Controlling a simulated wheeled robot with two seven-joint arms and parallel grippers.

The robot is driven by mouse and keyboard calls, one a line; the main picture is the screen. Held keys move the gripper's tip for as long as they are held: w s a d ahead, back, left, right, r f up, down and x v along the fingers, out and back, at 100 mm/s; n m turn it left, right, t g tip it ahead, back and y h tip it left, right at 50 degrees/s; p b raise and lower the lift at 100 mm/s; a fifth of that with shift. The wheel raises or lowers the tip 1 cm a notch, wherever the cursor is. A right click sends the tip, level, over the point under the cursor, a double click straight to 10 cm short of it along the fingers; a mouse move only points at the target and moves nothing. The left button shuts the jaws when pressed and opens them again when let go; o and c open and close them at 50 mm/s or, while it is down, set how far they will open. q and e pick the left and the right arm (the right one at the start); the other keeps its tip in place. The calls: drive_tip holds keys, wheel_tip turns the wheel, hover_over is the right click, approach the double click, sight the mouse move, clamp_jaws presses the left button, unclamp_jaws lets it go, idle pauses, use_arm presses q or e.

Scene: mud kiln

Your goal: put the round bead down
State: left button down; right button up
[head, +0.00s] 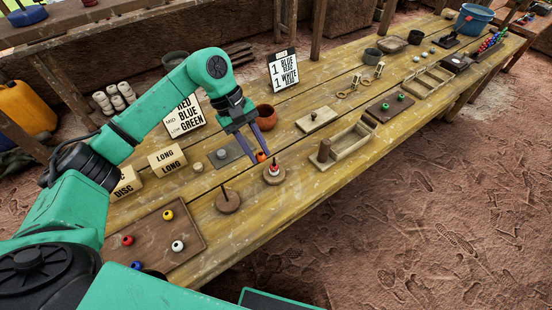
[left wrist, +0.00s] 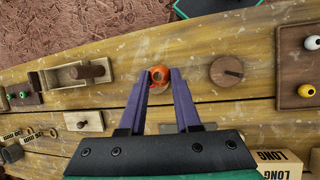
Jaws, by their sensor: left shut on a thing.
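My left gripper (head: 256,155) is shut on an orange-red round bead (head: 261,156), held at the fingertips above the wooden table. The bead also shows in the left wrist view (left wrist: 159,72), between the purple fingers, with a dark hole in it. My right gripper is not in view.
A brown board (head: 155,232) holds yellow, red, white and blue beads at the near left. A grey plate (head: 232,152), a terracotta pot (head: 266,117) and a sign reading RED, BLUE, GREEN (head: 185,115) are close to the gripper. A wooden tray (head: 350,141) stands to the right.

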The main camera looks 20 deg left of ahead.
use_arm(q)
drive_tip(key=w+d+r+n+t, duration=0.2)
drive_tip(key=w+r+n+t, duration=0.2)
drive_tip(key=r+n, duration=0.5)
wheel_tip(320, 180, up, 3)
drive_tip(key=shift+f+n+y, duration=0.1)
drive_tip(key=shift+n+y, duration=0.3)
drive_tip(key=shift+w, duration=0.1)
drive_tip(key=p, duration=0.4)
approach(271, 167)
drive_tip(key=d+f, duration=0.1)
drive_tip(key=w+d+f, duration=0.1)
drive_tip(key=f, duration=0.1)
drive_tip(key=w+d+f, duration=0.1)
drive_tip(key=shift+w+d+f, duration=0.1)
drive_tip(key=shift+d+f, duration=0.15)
drive_tip(key=shift+d, duration=0.05)
drive_tip(key=shift+f, duration=0.3)
drive_tip(key=shift+f+b, duration=0.2)
drive_tip(key=shift+b, duration=0.25)
drive_tip(key=c, duration=0.6)
unclamp_jaws()
drive_tip(key=shift+r, duration=0.1)
